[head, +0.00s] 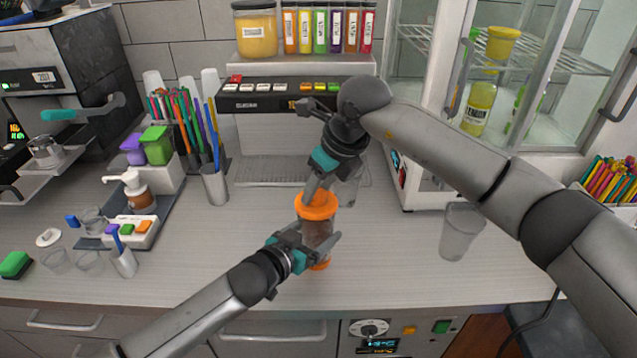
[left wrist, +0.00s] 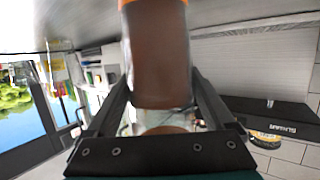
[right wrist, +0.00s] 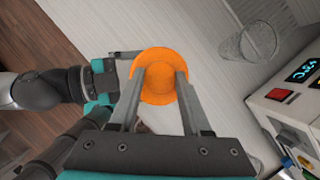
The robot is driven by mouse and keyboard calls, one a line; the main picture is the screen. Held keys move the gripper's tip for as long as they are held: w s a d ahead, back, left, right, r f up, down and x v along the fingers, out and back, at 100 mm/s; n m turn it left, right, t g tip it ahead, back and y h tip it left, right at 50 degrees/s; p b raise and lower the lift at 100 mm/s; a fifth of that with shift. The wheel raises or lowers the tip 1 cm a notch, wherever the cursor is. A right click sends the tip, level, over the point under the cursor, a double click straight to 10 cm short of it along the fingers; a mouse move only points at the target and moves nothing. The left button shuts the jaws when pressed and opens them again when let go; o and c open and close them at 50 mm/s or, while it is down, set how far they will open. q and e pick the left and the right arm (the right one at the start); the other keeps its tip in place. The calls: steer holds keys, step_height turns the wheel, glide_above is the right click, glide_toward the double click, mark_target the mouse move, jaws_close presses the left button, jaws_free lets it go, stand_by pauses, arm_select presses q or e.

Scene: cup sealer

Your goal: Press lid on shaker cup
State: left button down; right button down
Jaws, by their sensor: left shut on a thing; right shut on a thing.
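The shaker cup (head: 318,232) stands upright on the counter, brownish and see-through, with an orange band at its base. Its orange lid (head: 317,206) sits on top, and I cannot tell how tightly. My left gripper (head: 312,244) is shut around the cup's body; the left wrist view shows the cup (left wrist: 158,60) between the fingers. My right gripper (head: 312,190) comes from above and is shut on the lid. The right wrist view shows its fingertips over the round lid (right wrist: 160,62). The lid's middle is partly hidden by the fingers in the head view.
A clear empty cup (head: 461,232) stands to the right. A dispenser with a drip tray (head: 275,170) is behind. A metal straw holder (head: 214,186), small cups and a pump bottle (head: 137,190) are at left. A glass cabinet (head: 500,100) stands at back right.

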steer(key=shift+f, duration=0.55)
stand_by(0.4)
steer(key=shift+c, duration=1.4)
jaws_free()
arm_select(q)
jaws_free()
arm_select(e)
steer(key=v, duration=1.2)
arm_select(q)
steer(key=shift+s, duration=0.1)
steer(key=v, duration=1.5)
steer(key=shift+p, duration=0.45)
arm_select(e)
steer(key=shift+r, duration=0.35)
